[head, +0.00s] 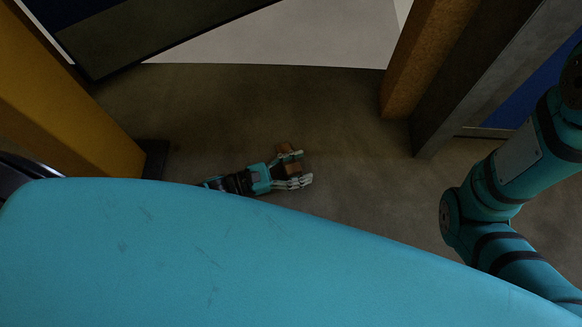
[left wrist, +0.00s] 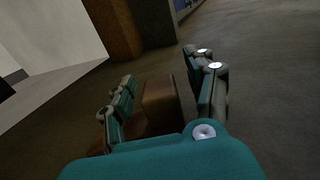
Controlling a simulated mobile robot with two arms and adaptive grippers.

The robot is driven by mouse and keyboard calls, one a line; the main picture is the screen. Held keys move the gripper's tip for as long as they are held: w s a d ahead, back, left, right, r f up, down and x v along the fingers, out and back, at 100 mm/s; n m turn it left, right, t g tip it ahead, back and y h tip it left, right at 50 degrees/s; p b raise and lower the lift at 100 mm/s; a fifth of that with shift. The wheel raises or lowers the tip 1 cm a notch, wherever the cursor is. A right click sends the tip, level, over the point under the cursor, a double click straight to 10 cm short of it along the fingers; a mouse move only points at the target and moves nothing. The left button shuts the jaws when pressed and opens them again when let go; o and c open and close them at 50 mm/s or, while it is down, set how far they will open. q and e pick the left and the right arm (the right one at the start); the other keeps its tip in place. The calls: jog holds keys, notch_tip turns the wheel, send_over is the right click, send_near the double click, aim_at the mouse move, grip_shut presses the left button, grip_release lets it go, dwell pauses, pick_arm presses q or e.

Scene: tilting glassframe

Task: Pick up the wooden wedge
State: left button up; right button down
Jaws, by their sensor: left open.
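The brown wooden wedge (head: 293,169) lies on the floor near the middle of the head view. My left gripper (head: 301,169) is low over the floor, with its fingers on either side of the wedge. In the left wrist view the wedge (left wrist: 158,106) shows between the two fingers of the gripper (left wrist: 163,92). The fingers are apart, with a gap beside the wedge on the right finger's side. Whether the left finger touches it I cannot tell. Part of the wedge is hidden by the gripper. My right gripper is not in view.
A yellow post (head: 65,100) stands at the left, and a rust-brown post (head: 425,55) and a grey frame (head: 470,75) at the right. A dark tilted panel (head: 160,30) is at the upper left. The brown floor (head: 340,110) around the wedge is clear.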

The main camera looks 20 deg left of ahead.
pick_arm(q)
jog(key=shift+b+x, duration=0.4)
jog(key=shift+x, duration=0.9)
grip_shut()
